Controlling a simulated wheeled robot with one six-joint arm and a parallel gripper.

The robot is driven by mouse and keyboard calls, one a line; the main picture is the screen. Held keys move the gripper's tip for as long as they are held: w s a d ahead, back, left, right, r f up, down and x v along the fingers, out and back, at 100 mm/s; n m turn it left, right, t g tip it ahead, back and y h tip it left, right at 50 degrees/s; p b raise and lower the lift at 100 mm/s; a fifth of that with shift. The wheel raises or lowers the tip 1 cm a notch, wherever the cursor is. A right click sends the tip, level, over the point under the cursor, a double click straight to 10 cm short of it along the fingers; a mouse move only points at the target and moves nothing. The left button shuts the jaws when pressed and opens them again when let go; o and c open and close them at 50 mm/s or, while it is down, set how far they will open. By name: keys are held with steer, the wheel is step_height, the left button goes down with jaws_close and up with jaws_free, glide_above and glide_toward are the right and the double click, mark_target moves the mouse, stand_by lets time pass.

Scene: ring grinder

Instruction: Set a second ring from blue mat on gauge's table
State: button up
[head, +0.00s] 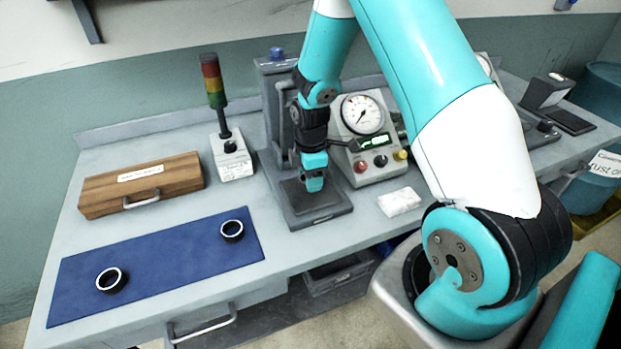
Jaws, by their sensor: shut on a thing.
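Two dark rings with bright rims lie on the blue mat (170,265): one ring (111,280) at the left and another ring (232,231) near the right end. The gauge's table (328,208) is the dark flat base of a grey column stand, right of the mat. My gripper (314,186) points down over this table, close above it. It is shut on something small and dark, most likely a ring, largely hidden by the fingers. I cannot tell whether the held thing touches the table.
A dial gauge box (362,113) with coloured knobs stands right of the column. A white block (399,201) lies before it. A wooden case (142,184) and a signal lamp (214,85) stand behind the mat. A grey drawer (340,275) hangs under the bench.

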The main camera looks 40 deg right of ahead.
steer(key=shift+f, duration=0.85)
steer(key=shift+f, duration=0.25)
steer(key=o, duration=1)
steer(key=shift+r, duration=0.1)
steer(key=shift+r, duration=0.1)
